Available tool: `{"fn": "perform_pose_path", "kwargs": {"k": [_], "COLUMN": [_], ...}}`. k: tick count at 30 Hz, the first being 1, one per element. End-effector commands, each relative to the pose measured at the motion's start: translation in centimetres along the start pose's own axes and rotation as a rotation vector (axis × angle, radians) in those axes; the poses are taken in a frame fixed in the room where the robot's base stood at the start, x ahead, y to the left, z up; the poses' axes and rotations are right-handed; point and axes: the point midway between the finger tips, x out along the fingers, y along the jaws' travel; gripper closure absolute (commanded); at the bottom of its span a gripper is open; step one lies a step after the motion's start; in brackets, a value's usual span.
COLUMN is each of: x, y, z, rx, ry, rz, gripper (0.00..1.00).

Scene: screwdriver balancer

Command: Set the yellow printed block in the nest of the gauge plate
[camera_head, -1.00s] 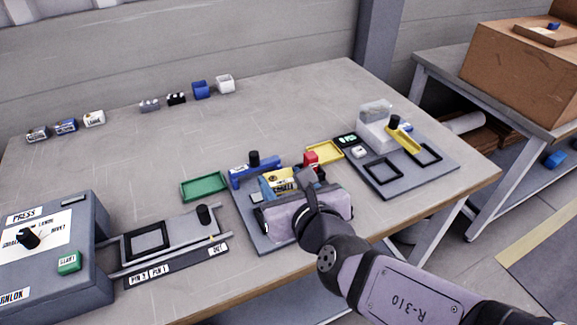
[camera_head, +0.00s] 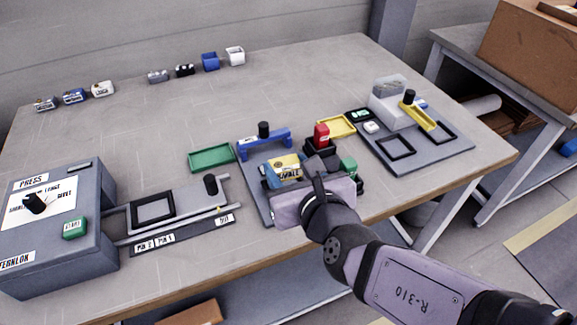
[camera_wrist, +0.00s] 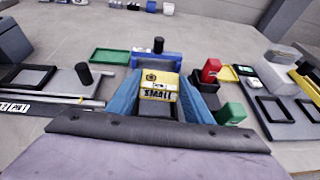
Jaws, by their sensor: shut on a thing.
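The yellow printed block (camera_head: 287,166) is between the blue fingers of my gripper (camera_head: 284,172), with dark lettering facing up. In the wrist view the block (camera_wrist: 158,86) sits between the two blue fingers (camera_wrist: 158,96), which are shut on it. The block is over the grey plate (camera_head: 256,182) in the middle of the table, in front of a blue bridge (camera_head: 265,142) with a black knob. This looks like the gauge plate.
A red block (camera_head: 321,135) in a black holder and a green block (camera_head: 348,169) stand close right of my gripper. A green tray (camera_head: 212,157) is left, a yellow tray (camera_head: 336,125) behind. The press (camera_head: 92,225) is far left.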

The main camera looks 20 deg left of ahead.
Motion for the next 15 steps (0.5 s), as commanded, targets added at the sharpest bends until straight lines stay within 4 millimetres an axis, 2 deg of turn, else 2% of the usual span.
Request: {"fn": "perform_pose_path", "kwargs": {"k": [1, 6, 15], "x": [0.3, 0.9, 1.6], "y": [0.0, 0.0, 0.0], "z": [-0.8, -2.1, -3.8], "rx": [0.0, 0.0, 0.0], "ry": [-0.001, -0.001, -0.001], "rz": [0.0, 0.0, 0.0], "gripper": [0.81, 0.81, 0.81]}}
